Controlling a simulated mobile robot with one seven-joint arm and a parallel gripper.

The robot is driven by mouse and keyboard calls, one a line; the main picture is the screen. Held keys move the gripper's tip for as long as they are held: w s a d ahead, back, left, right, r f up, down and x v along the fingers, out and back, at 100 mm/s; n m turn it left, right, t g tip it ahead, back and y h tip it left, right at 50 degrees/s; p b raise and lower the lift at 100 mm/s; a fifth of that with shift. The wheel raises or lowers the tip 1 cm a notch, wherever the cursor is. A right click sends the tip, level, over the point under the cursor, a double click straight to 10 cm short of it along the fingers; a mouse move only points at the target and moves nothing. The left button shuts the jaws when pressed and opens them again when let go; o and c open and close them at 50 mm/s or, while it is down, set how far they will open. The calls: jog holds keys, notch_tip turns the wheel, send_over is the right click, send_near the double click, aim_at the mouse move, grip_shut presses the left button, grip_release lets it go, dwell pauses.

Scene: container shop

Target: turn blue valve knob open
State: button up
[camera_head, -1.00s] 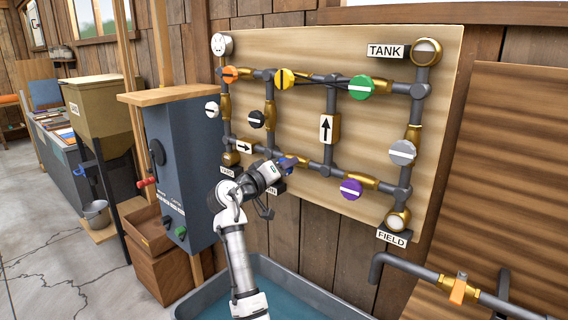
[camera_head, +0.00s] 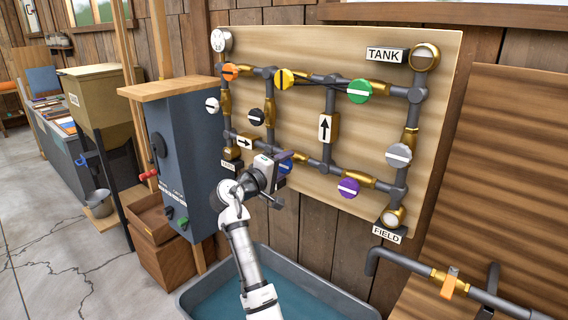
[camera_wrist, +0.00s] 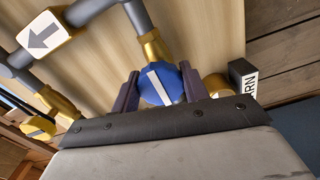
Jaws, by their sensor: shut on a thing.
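The blue valve knob (camera_wrist: 160,84) is a round blue disc with a white bar across its face, on a brass valve body. In the wrist view it sits between the two dark fingers of my gripper (camera_wrist: 156,90), which are shut on its sides. The white bar stands slightly tilted in that view. In the head view the blue knob (camera_head: 285,167) is mostly hidden behind my gripper (camera_head: 272,178), at the lower left of the pipe board (camera_head: 375,115).
Nearby knobs are black (camera_head: 256,117), purple (camera_head: 348,187), orange (camera_head: 230,72), yellow (camera_head: 284,79), green (camera_head: 360,91) and grey (camera_head: 398,155). A blue-grey cabinet (camera_head: 185,150) stands close on the left. A grey basin (camera_head: 205,290) lies below the board.

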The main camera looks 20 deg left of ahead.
jog(key=shift+f, duration=0.1)
dwell(0.3)
jog(key=o, duration=1)
jog(key=shift+s+a, duration=0.1)
jog(key=shift+s, duration=0.05)
jog(key=b+v, duration=0.4)
jog(key=v, duration=0.9)
jog(key=shift+s+b, duration=0.3)
jog(key=shift+b, duration=0.05)
